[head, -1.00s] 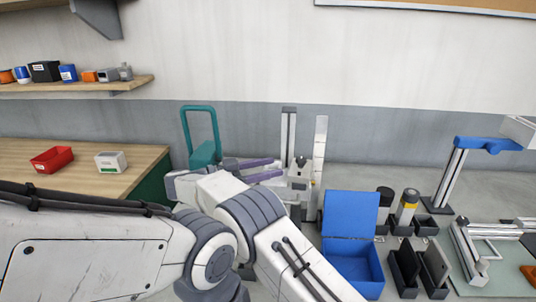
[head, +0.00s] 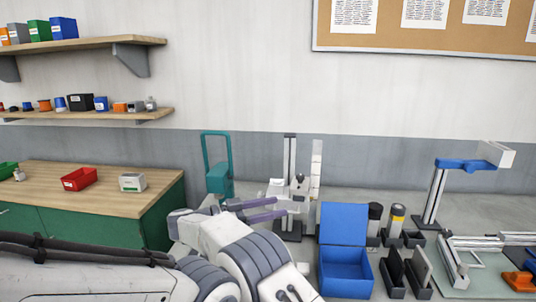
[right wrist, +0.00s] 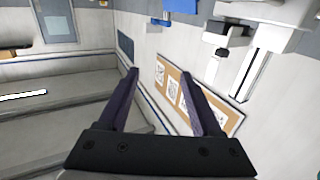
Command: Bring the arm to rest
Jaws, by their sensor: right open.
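My right gripper (head: 281,207) shows in the head view just left of the middle, its two purple fingers pointing right with a gap between them. It is open and nothing is between the fingers. It appears in front of a grey upright stand (head: 290,170); I cannot tell the distance between them. In the right wrist view my right gripper (right wrist: 158,76) has its dark fingers spread, with only the room behind them. My left gripper is not in view.
A teal frame (head: 219,180) stands behind the gripper. An open blue box (head: 345,223), dark holders (head: 395,268) and a blue-armed stand (head: 437,195) are to the right. A wooden-topped bench (head: 110,200) bears a red bin (head: 79,179). Shelves hang at upper left.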

